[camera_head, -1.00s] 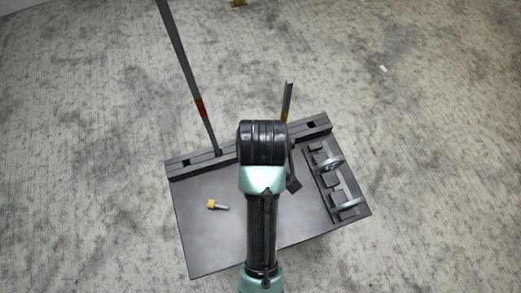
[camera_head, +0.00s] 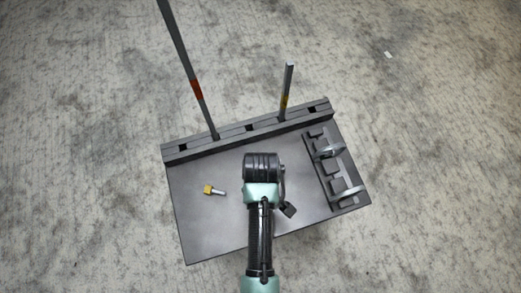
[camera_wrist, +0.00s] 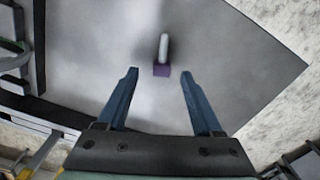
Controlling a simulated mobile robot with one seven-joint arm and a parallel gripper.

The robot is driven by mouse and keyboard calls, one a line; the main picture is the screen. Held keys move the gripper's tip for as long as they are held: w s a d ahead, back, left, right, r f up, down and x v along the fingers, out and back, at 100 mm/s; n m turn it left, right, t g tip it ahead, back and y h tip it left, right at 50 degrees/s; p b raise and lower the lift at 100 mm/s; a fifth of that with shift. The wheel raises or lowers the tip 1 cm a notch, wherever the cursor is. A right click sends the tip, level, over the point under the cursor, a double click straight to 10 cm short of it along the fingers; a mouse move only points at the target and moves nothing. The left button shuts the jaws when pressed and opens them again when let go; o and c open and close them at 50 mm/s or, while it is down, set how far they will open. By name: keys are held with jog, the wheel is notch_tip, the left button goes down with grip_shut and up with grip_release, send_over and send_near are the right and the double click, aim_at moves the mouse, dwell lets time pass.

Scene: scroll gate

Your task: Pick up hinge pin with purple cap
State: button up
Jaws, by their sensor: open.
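The hinge pin with the purple cap (camera_wrist: 162,69) shows in the wrist view on the grey board (camera_wrist: 225,75). Its pale shank (camera_wrist: 164,46) points away from me and the purple cap is on the near side. My gripper (camera_wrist: 157,72) is open, with its blue fingers on either side of the cap and clear gaps to both. I cannot tell how far above the pin the fingertips are.
Two upright rods, one with a red band (camera_head: 196,91) and one with a yellow band (camera_head: 284,101), stand in the rear rail (camera_head: 190,149). A slotted rack (camera_head: 340,185) with metal parts occupies the right side.

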jog(key=f, duration=0.3)
jog(key=shift+s+f, duration=0.2)
jog(key=shift+f, duration=0.05)
grip_shut()
